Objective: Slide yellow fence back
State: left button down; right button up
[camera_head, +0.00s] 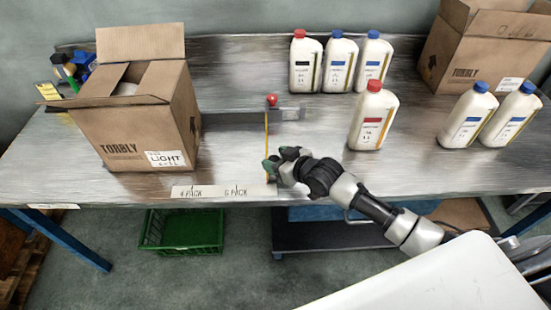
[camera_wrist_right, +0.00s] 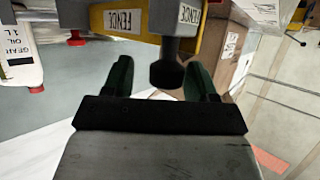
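The yellow fence (camera_head: 266,135) is a thin upright strip running front to back on the metal table, seen nearly edge-on in the head view. A red knob (camera_head: 272,100) stands near its far end. My right gripper (camera_head: 273,165) is at the fence's near end, by the table's front edge. In the right wrist view the yellow fence (camera_wrist_right: 108,20) carries "FENCE" labels. A dark round knob (camera_wrist_right: 166,73) on it sits between the green fingers of my right gripper (camera_wrist_right: 160,78). The fingers are apart, with a gap visible at the left finger. My left gripper is out of view.
An open carton (camera_head: 120,140) stands left of the fence. A red-capped bottle (camera_head: 372,118) stands to the right, with several bottles behind and beside it. Another carton (camera_head: 480,50) is at back right. A green crate (camera_head: 182,230) lies on the floor. Table between fence and bottle is clear.

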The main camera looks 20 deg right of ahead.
jog(key=shift+s+a, duration=0.1)
jog(key=shift+s+r, duration=0.15)
jog(key=shift+s, duration=0.15)
jog(key=v, duration=1)
jog(key=shift+d, duration=0.25)
